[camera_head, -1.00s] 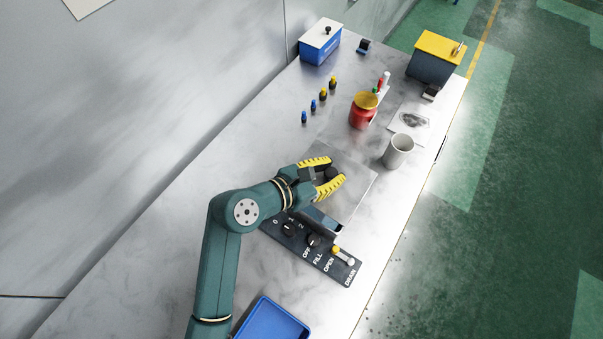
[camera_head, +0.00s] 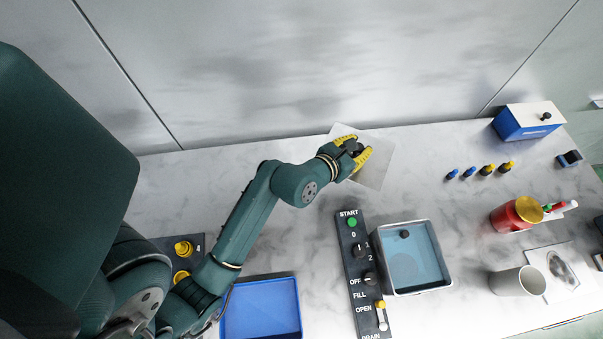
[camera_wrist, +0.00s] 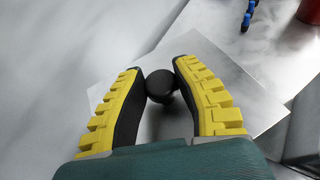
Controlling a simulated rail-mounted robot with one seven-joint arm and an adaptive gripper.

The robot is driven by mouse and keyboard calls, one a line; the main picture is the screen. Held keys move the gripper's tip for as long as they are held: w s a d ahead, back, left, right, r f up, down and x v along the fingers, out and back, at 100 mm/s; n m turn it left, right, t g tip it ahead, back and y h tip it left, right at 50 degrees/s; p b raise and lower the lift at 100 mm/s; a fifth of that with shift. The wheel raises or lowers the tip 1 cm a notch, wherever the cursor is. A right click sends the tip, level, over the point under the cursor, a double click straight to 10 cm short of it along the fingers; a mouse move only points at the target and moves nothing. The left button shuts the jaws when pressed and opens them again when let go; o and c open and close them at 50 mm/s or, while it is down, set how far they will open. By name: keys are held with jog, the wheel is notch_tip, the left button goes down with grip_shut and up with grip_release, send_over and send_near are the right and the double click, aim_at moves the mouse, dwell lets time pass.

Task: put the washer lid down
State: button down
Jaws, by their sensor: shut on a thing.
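The washer lid (camera_head: 374,178) is a thin grey square plate with a black knob (camera_wrist: 160,86). It is at the back of the bench near the wall, and also shows in the wrist view (camera_wrist: 222,80). My gripper (camera_head: 357,148) is shut on the knob, with a yellow-backed finger on each side. I cannot tell whether the plate touches the bench or hangs just above it. The washer (camera_head: 446,268) is an open square tank of bluish water, in front and to the right of the lid. A dark knob shows inside the tank.
A control panel (camera_head: 350,269) with a green button stands left of the washer. A blue tray (camera_head: 261,310) lies at the front. A red jar (camera_head: 505,219), a grey cup (camera_head: 515,283) and several small blue and yellow pieces (camera_head: 488,170) stand right. Bench around the lid is clear.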

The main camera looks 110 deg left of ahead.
jog(key=s+d+f+n+g+y, duration=0.1)
jog(key=s+f+n+g, duration=0.25)
jog(key=s, duration=0.85)
jog(key=s+f+n+g, duration=0.3)
jog(key=s+g, duration=0.1)
jog(key=s, duration=0.7)
jog(key=f+b, duration=0.1)
jog(key=f, duration=0.1)
jog(key=f+b, duration=0.1)
jog(key=f, duration=0.1)
jog(key=f+b, duration=0.1)
jog(key=f, duration=0.1)
jog(key=shift+s+d+b, duration=0.15)
jog(key=shift+s+b, duration=0.1)
jog(key=shift+b, duration=0.05)
notch_tip(320, 180, down, 4)
jog(key=shift+b, duration=1.15)
jog(key=shift+r, duration=0.15)
jog(key=c, duration=0.9)
grip_release()
jog(key=shift+o, duration=0.2)
